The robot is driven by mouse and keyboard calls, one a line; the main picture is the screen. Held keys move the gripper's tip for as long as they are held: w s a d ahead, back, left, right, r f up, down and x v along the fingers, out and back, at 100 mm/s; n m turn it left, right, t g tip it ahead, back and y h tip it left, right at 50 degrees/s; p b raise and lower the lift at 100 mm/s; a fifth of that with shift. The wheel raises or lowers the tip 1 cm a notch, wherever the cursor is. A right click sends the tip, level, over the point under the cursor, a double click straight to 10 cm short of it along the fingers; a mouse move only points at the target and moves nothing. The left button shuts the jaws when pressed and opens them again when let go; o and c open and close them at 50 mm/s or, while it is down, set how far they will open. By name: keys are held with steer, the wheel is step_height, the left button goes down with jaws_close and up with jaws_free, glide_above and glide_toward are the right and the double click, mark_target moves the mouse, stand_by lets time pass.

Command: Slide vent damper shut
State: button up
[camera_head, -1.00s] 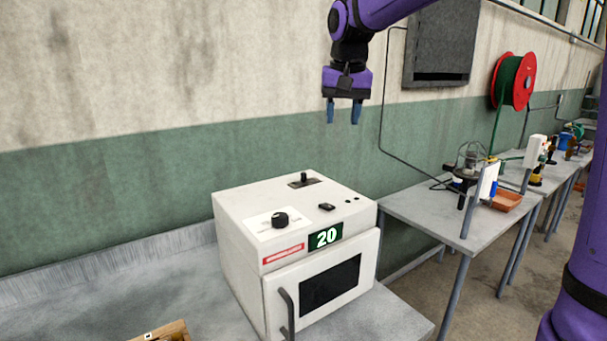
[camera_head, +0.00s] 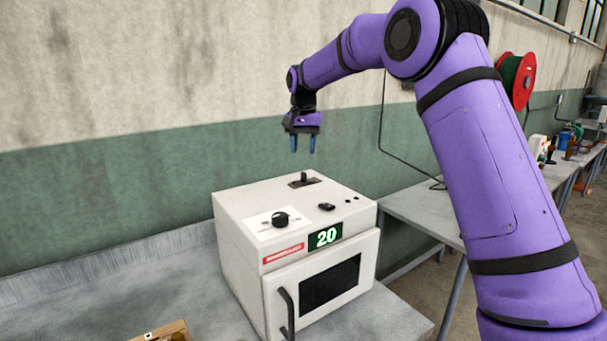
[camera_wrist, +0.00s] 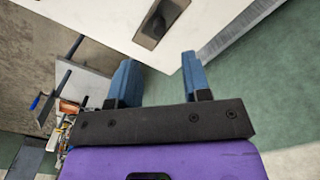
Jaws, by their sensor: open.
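The vent damper (camera_head: 304,179) is a small dark upright knob in a dark slot plate on top of the white oven (camera_head: 240,205), near its back edge. In the wrist view the damper knob (camera_wrist: 157,26) shows at the top, beyond my fingertips. My gripper (camera_head: 302,151) points down above the back of the oven, over the damper and apart from it. Its two blue fingers are open with nothing between them; they also show in the wrist view (camera_wrist: 158,70).
The oven top also carries a black dial (camera_head: 280,219) and a dark switch (camera_head: 327,207). A green display (camera_head: 325,237) reads 20. A wooden box (camera_head: 165,333) lies at the bench front. A grey table (camera_head: 420,212) stands to the right. The wall is behind the oven.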

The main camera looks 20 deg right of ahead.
mark_target(303, 173)
step_height(303, 173, down, 8)
steer(key=shift+f, duration=0.15)
steer(key=shift+c, duration=0.2)
jaws_close()
